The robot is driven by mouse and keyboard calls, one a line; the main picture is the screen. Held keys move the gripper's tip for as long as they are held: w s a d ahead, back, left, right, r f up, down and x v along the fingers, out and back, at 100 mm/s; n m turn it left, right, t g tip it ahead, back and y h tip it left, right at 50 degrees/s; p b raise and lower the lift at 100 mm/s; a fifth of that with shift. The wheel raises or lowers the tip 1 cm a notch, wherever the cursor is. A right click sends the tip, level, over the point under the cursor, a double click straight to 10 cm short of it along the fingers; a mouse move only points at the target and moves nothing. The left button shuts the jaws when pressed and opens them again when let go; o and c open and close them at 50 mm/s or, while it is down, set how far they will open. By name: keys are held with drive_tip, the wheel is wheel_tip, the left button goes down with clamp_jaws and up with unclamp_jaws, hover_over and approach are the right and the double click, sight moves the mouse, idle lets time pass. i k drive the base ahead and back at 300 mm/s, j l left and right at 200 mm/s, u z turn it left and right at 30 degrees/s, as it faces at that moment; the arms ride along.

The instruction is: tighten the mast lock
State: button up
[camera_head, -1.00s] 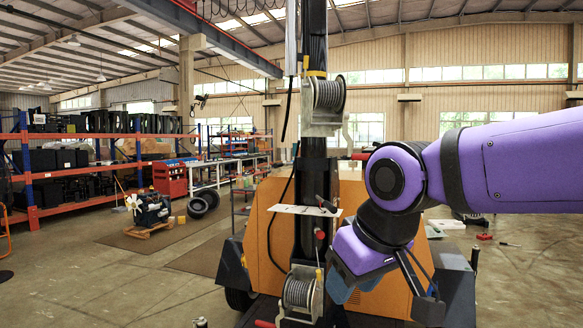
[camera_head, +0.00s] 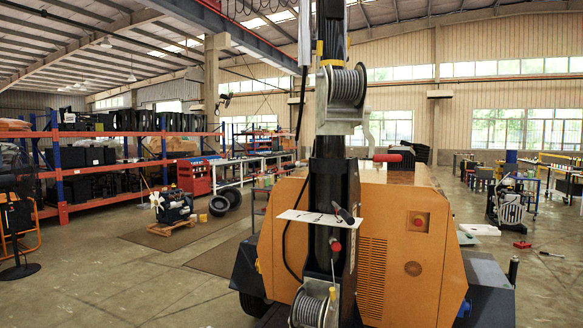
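The dark mast (camera_head: 322,180) of the light tower stands upright in front of the orange cabinet. A small lever with a dark grip (camera_head: 343,213) and a red knob (camera_head: 335,245) sit on the mast near a white plate (camera_head: 306,217). I cannot tell which of these is the mast lock, or how tight it is. My gripper is out of view.
The orange cabinet (camera_head: 412,250) with a red button stands behind and right of the mast. Shelves (camera_head: 100,160), an engine on a pallet (camera_head: 175,208) and a fan (camera_head: 15,215) are at left. Open floor (camera_head: 110,275) lies left of the tower.

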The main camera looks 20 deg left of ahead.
sight(298, 164)
drive_tip(key=j, duration=0.55)
drive_tip(key=k+j, duration=0.1)
drive_tip(key=j, duration=0.4)
drive_tip(key=j+z, duration=0.1)
drive_tip(key=j, duration=0.45)
drive_tip(key=k+j, duration=0.15)
drive_tip(key=j, duration=0.35)
drive_tip(key=k+j+z, duration=0.1)
drive_tip(key=j, duration=1)
drive_tip(key=k+j, duration=0.15)
drive_tip(key=j, duration=0.35)
drive_tip(key=z, duration=0.05)
